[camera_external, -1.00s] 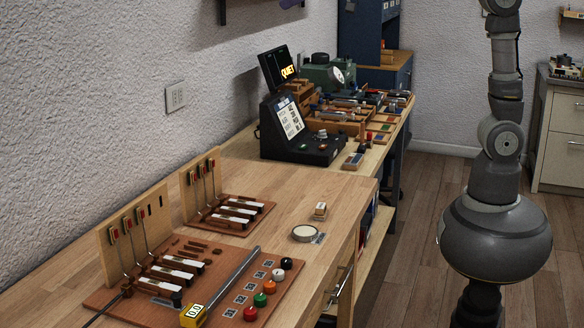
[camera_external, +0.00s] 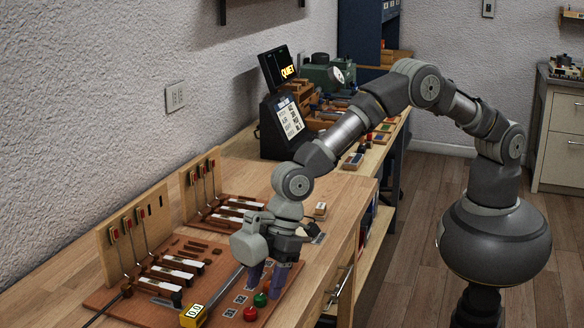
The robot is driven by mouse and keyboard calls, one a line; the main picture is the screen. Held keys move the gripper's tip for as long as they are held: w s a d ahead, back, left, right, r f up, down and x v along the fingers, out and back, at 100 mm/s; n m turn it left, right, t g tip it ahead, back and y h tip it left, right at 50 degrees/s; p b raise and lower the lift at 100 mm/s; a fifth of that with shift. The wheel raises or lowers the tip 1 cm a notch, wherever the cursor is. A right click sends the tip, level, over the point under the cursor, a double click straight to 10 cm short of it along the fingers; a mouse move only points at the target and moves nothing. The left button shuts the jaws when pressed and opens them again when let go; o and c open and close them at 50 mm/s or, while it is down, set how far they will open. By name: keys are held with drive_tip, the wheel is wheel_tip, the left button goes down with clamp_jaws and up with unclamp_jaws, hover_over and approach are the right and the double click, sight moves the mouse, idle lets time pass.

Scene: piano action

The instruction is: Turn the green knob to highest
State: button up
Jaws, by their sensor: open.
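The green knob (camera_external: 260,299) stands upright on the reddish-brown board (camera_external: 110,300) near its right edge, between the red knob (camera_external: 250,314) and my gripper. My gripper (camera_external: 266,283) points down over the row of knobs, its purple fingers apart, just beyond the green knob in the picture. I cannot tell whether a finger touches the green knob. The orange, white and black knobs are hidden behind my gripper and wrist. The yellow block with a small display (camera_external: 194,314) sits at the near end of the metal rail.
Piano key mechanisms (camera_external: 172,270) and upright wooden panels (camera_external: 130,240) stand left of the gripper. A second board (camera_external: 235,212) lies farther back, with a small wooden block (camera_external: 320,210) to its right. A black console with a screen (camera_external: 288,125) stands beyond.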

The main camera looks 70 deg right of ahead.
drive_tip(key=shift+x, duration=1.1)
clamp_jaws()
